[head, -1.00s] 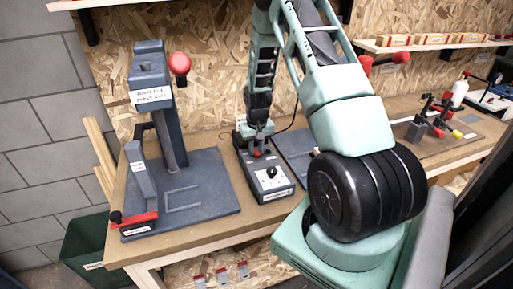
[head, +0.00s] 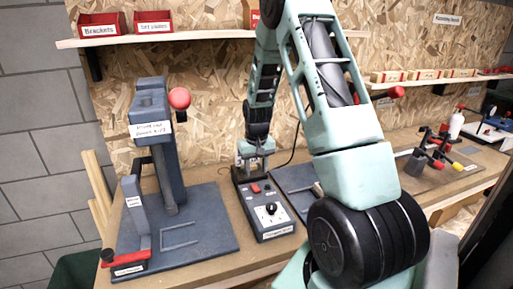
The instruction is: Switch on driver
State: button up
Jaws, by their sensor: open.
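The driver's control box (head: 275,230) is a dark grey unit on the bench with a red switch (head: 256,188) at its far end and a black knob on a white dial (head: 270,209) nearer me. A small label is on its front edge, too small to read surely. My gripper (head: 249,168) points down just above and behind the red switch, open and empty, apart from it as far as I can see. Which way the switch is set is too small to tell.
A grey press (head: 165,150) with a red ball handle stands left of the box, on a base plate (head: 215,240). A dark plate lies right of the box, partly behind my arm. Shelves with red bins (head: 100,27) run above. A cable runs up behind the box.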

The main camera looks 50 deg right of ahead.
notch_tip(320, 180, up, 10)
jog(key=b, duration=0.1)
jog(key=shift+s+a+r+b, duration=0.2)
jog(key=shift+s+b, duration=0.05)
jog(key=shift+b, duration=0.15)
jog(key=s+a+n, duration=0.3)
jog(key=s+a, duration=0.1)
jog(key=a, duration=0.8)
jog(key=s+a+f+n+t+y+b, duration=0.1)
jog(key=s+a+n, duration=0.25)
jog(key=a, duration=0.75)
jog(key=s+a+n, duration=0.3)
jog(key=s+a, duration=0.2)
jog(key=a, duration=0.7)
jog(key=s+a+n+g, duration=0.1)
jog(key=s+a+n, duration=0.3)
jog(key=s+a, duration=0.4)
jog(key=shift+s+a+n+g+b, duration=0.35)
jog(key=shift+s+b, duration=0.1)
jog(key=shift+s, duration=0.3)
